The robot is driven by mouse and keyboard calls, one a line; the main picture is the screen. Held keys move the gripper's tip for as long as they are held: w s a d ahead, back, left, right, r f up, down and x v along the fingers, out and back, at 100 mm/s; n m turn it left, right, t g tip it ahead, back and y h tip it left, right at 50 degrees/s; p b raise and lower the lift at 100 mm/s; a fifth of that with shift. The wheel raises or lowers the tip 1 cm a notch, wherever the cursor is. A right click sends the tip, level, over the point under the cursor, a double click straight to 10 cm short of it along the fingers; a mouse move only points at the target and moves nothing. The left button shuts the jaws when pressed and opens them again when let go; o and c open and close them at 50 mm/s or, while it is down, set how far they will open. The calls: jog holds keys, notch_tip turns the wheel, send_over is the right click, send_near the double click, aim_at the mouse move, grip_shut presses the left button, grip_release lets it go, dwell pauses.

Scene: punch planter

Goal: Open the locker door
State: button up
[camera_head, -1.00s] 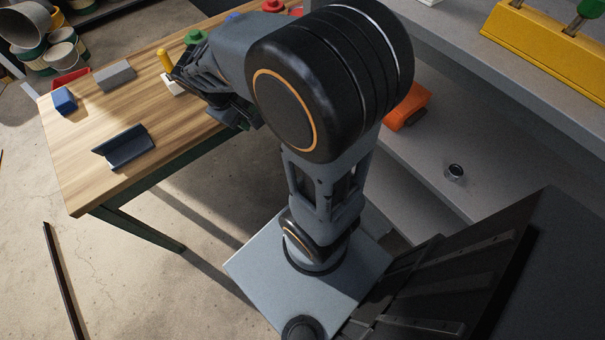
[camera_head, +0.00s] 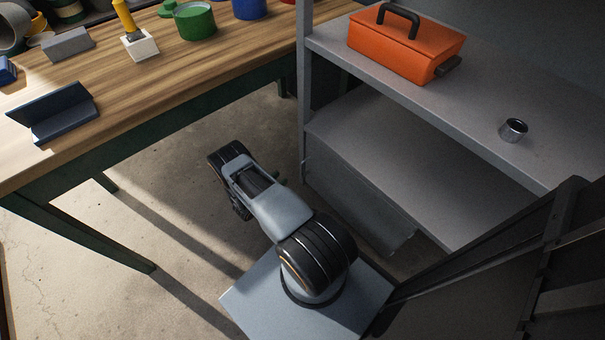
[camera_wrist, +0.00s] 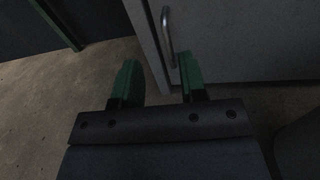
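The grey locker door (camera_wrist: 245,40) fills the upper right of the wrist view, with a pale upright bar handle (camera_wrist: 167,35) near its left edge. The handle's lower end shows between the fingertips, close to the right one. Whether they touch cannot be told. In the head view my gripper is mostly hidden under my arm, low beside the shelf unit.
A wooden workbench (camera_head: 150,90) with green legs stands at left, bearing blocks and pots. The grey shelf unit (camera_head: 455,115) at right holds an orange toolbox (camera_head: 400,48) and a small metal cup (camera_head: 513,130). Bare concrete floor (camera_head: 200,190) lies between bench and shelves.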

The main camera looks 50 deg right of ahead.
notch_tip(320, 180, down, 4)
jog(key=s+n, duration=0.1)
jog(key=t+b, duration=0.1)
jog(key=b, duration=0.3)
send_over(302, 176)
jog(key=shift+w+d+f, duration=0.15)
jog(key=shift+w+d, duration=0.05)
jog(key=shift+d, duration=0.1)
grip_shut()
jog(key=shift+d, duration=0.1)
